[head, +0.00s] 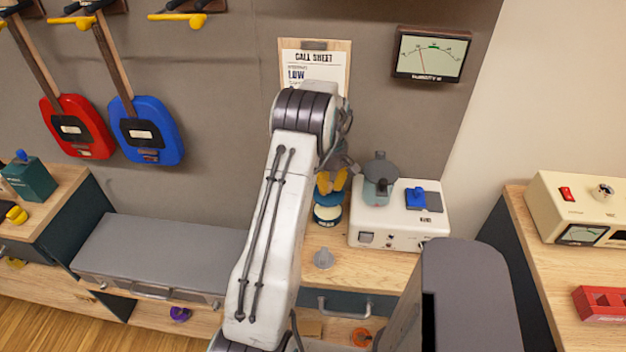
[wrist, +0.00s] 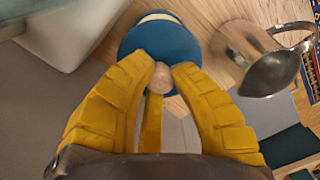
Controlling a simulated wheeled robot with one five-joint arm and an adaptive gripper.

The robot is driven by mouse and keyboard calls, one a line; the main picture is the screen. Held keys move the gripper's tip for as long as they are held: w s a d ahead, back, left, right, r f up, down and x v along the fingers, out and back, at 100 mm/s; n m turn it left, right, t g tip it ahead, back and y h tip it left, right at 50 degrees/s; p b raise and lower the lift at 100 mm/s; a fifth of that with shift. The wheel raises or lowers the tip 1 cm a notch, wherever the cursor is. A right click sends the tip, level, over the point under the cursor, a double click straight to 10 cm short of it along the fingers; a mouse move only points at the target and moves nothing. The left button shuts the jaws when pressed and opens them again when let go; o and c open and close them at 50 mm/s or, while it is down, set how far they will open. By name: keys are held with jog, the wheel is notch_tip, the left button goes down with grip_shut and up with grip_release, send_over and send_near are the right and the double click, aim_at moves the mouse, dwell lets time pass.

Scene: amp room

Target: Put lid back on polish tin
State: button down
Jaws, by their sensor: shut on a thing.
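My gripper (head: 325,182) points down over the wooden bench top. In the wrist view its yellow fingers (wrist: 160,78) are shut on the pale round knob (wrist: 161,75) of the blue lid (wrist: 150,38). The polish tin (head: 328,214), blue with a cream band or top, stands on the bench under the lid (head: 328,198). In the wrist view a cream edge of the tin (wrist: 158,17) shows beyond the lid; the lid hides the rest. The lid is over the tin or very close to it. I cannot tell whether they touch.
A white box (head: 385,238) stands just right of the tin, bearing a grey pot (head: 380,175) and a blue-and-grey item (head: 418,198). A small grey funnel-like thing (head: 323,259) is in front. A call sheet (head: 315,66) hangs on the wall behind my arm.

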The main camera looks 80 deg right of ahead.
aim_at(329, 194)
jog(key=shift+f, duration=0.2)
jog(key=shift+f+b, duration=0.95)
jog(key=shift+f, duration=1)
jog(key=shift+f+b, duration=1.1)
jog(key=shift+b, duration=0.1)
jog(key=shift+f+b, duration=0.15)
jog(key=shift+b, duration=0.3)
dwell(0.5)
dwell(0.4)
jog(key=c, duration=0.5)
grip_release()
jog(key=shift+c, duration=0.2)
jog(key=shift+r+p, duration=2.25)
jog(key=shift+r, duration=1.3)
